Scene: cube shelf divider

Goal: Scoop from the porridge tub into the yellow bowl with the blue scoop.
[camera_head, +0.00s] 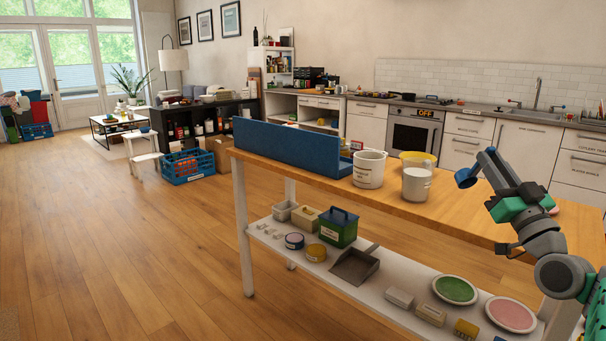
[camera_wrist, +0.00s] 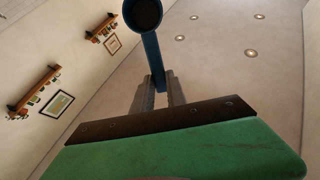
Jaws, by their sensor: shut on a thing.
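My gripper (camera_head: 488,160) is shut on the handle of the blue scoop (camera_head: 466,178), above the right part of the wooden table. The wrist view shows the scoop's handle (camera_wrist: 153,58) between my fingers (camera_wrist: 160,95); the cup's inside looks dark, and I cannot tell if it holds anything. The yellow bowl (camera_head: 418,155) stands on the table, left of the scoop, partly hidden behind a white tub (camera_head: 416,186). Another white tub (camera_head: 367,171) with a label stands further left. I cannot read either label, so which is the porridge tub is unclear.
A long blue divider (camera_head: 285,146) stands along the table's left part, beside the left tub. The wooden tabletop (camera_head: 450,211) is clear at the front right. A lower shelf holds a dustpan (camera_head: 355,265), a green box (camera_head: 339,228) and plates (camera_head: 455,290). Kitchen counters stand behind.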

